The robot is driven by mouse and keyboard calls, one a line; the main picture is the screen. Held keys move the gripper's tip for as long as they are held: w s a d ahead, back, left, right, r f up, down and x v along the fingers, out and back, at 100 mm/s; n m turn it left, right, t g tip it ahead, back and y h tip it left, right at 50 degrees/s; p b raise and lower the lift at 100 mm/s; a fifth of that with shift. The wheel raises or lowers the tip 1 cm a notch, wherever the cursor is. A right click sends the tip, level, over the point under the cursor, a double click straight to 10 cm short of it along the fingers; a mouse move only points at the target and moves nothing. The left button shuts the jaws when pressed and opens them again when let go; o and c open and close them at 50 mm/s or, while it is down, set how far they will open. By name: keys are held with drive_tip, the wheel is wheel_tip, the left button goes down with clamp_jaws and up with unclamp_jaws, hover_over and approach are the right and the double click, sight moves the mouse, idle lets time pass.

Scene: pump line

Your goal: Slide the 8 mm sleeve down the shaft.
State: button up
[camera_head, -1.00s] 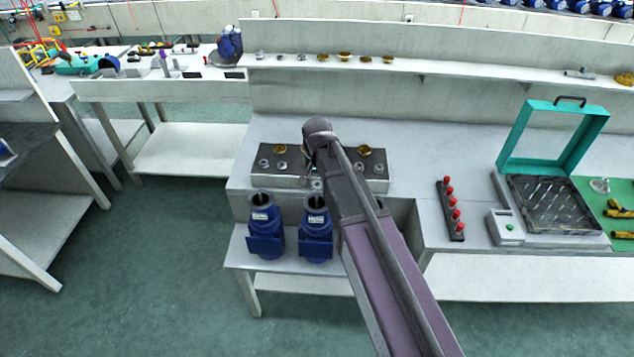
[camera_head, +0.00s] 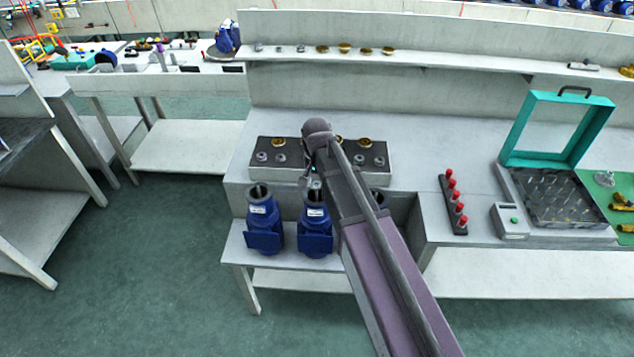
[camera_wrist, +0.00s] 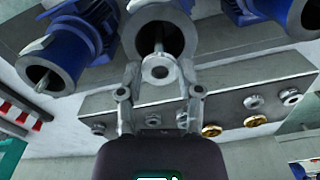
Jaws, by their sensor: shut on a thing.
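My gripper (camera_wrist: 158,92) is shut on a small grey ring-shaped sleeve (camera_wrist: 157,70), which sits between its fingertips in the wrist view. Just beyond the sleeve, the shaft (camera_wrist: 158,38) stands inside the open round mouth of the middle blue pump (camera_wrist: 182,35). The sleeve overlaps the shaft's near end in this view; I cannot tell whether it is around the shaft or only in front of it. In the head view my gripper (camera_head: 315,184) is just above and behind the mouth of that middle pump (camera_head: 315,232), partly hidden by my arm.
A metal block (camera_head: 262,172) with several grey and gold rings lies behind the pumps. Another blue pump (camera_head: 263,222) stands at left; a third (camera_wrist: 60,60) shows in the wrist view. A red-pegged rack (camera_head: 452,205) and a green-lidded box (camera_head: 555,205) are to the right.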

drive_tip(key=shift+f+b, duration=1.1)
idle(1.6)
drive_tip(key=o, duration=1.2)
